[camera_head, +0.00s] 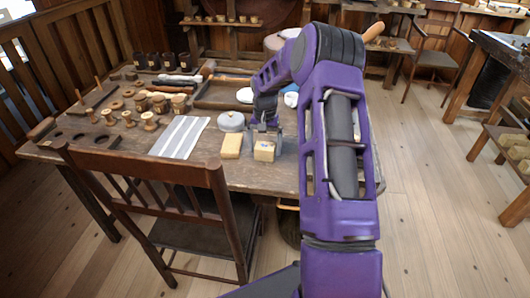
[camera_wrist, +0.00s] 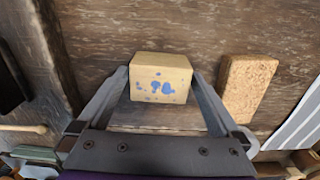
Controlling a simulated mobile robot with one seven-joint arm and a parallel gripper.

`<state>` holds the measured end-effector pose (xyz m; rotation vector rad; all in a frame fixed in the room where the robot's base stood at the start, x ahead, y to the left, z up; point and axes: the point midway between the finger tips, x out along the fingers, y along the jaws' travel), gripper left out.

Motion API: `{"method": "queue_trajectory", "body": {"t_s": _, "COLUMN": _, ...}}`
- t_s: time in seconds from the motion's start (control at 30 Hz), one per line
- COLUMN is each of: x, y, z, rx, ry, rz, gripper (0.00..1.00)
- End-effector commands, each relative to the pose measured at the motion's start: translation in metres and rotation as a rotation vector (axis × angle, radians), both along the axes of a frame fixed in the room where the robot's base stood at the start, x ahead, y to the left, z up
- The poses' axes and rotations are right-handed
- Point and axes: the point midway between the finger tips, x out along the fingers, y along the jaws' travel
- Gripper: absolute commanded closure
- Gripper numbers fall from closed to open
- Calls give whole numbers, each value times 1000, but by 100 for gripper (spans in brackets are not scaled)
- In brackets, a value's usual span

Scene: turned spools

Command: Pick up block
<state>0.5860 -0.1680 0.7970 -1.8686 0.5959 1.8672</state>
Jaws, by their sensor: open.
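A small tan block (camera_head: 264,151) with blue specks stands near the table's front edge, right of centre. In the wrist view the block (camera_wrist: 161,85) lies between the two fingers, with a small gap on each side. My gripper (camera_wrist: 160,76) is open around it and holds nothing. In the head view my gripper (camera_head: 265,133) points down just behind and above the block; the fingertips are partly hidden by it. A plain, cork-like tan block (camera_head: 231,145) lies just left of it; it also shows at the right of the wrist view (camera_wrist: 248,88).
The wooden table (camera_head: 205,178) also carries a striped cloth (camera_head: 180,137), a grey domed lid (camera_head: 231,121), several turned spools (camera_head: 150,121) and dark cups (camera_head: 168,62). A wooden chair (camera_head: 150,180) stands against the front edge. Bare tabletop lies around the block.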

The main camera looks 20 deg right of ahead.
Motion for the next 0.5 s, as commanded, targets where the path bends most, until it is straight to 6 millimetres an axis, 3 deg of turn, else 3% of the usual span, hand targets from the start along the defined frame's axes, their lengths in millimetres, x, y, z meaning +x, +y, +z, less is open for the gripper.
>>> {"method": "queue_trajectory", "body": {"t_s": 0.03, "x": 0, "y": 0, "z": 0, "rx": 0, "ry": 0, "rz": 0, "gripper": 0}}
{"method": "queue_trajectory", "body": {"t_s": 0.4, "x": 0, "y": 0, "z": 0, "rx": 0, "ry": 0, "rz": 1, "gripper": 67}}
{"method": "queue_trajectory", "body": {"t_s": 0.47, "x": 0, "y": 0, "z": 0, "rx": 0, "ry": 0, "rz": 0, "gripper": 77}}
{"method": "queue_trajectory", "body": {"t_s": 0.5, "x": 0, "y": 0, "z": 1, "rx": 0, "ry": 0, "rz": 1, "gripper": 78}}
